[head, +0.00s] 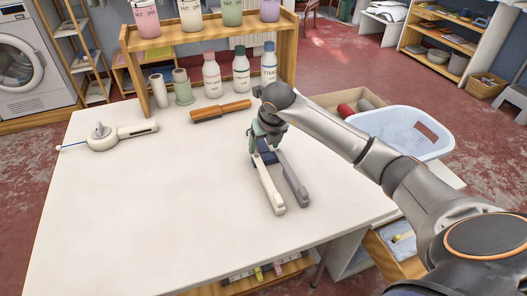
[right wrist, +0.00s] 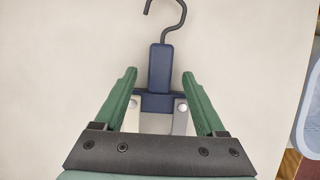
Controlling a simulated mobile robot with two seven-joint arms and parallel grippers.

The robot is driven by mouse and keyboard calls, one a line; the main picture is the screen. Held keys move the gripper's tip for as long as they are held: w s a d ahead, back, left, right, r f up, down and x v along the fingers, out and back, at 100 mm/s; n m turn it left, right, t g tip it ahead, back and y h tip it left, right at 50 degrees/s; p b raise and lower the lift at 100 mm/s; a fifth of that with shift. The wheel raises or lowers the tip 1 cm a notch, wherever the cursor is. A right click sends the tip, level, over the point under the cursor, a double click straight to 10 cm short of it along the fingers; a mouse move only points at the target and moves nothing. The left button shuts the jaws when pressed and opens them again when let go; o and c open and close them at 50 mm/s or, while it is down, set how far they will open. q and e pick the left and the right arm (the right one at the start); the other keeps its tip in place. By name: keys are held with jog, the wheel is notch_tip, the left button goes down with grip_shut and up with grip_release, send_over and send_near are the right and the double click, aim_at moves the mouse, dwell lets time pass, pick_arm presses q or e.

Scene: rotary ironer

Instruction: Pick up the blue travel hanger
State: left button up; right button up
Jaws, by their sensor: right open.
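The blue travel hanger lies on the white table; in the head view its blue middle (head: 267,157) shows under my right gripper, and its folded arms (head: 270,190), one white and one grey, point toward the front. The right wrist view shows its blue body (right wrist: 160,70) and dark hook. My right gripper (head: 264,148) is above the hanger with its green fingers open. In the wrist view the fingers stand on either side of the blue body, with a gap on each side. The hook is hidden in the head view. My left gripper is not in view.
The table's front left is clear.

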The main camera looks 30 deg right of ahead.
grip_shut()
dwell(0.6)
